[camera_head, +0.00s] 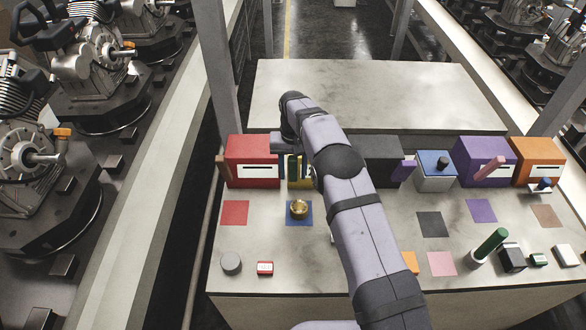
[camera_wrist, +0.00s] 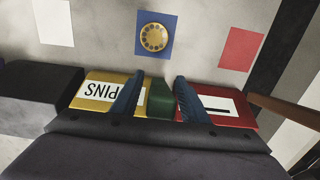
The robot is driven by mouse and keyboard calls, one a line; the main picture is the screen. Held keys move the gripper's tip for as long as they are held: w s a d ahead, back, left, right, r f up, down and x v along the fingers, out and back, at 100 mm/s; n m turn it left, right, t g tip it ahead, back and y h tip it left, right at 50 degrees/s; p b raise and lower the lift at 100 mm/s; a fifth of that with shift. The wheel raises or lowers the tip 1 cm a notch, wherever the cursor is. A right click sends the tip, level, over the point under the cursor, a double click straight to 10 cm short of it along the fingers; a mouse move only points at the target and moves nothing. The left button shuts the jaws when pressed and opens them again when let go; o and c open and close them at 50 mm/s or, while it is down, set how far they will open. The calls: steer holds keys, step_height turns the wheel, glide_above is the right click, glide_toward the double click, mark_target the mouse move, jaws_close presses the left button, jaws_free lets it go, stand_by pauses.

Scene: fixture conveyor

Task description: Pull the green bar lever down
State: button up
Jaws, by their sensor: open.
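The green bar lever (camera_wrist: 160,99) shows in the wrist view at the side of the yellow box (camera_wrist: 98,90), by the red box (camera_wrist: 222,104). In the head view a green strip of the lever (camera_head: 293,168) shows at the yellow box, mostly hidden behind my arm. My gripper (camera_wrist: 158,95) is open, with one dark blue finger on each side of the green lever. Whether either finger touches it, I cannot tell. The yellow box carries a label reading PINS, upside down in the wrist view.
The red box (camera_head: 252,150) with a brown lever stands left; black (camera_head: 381,150), blue-topped white, purple and orange boxes stand right. A gold round dial (camera_head: 299,209) lies on a blue square in front. A green cylinder (camera_head: 491,243) and small blocks lie front right.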

steer(key=shift+f, duration=0.35)
jaws_close()
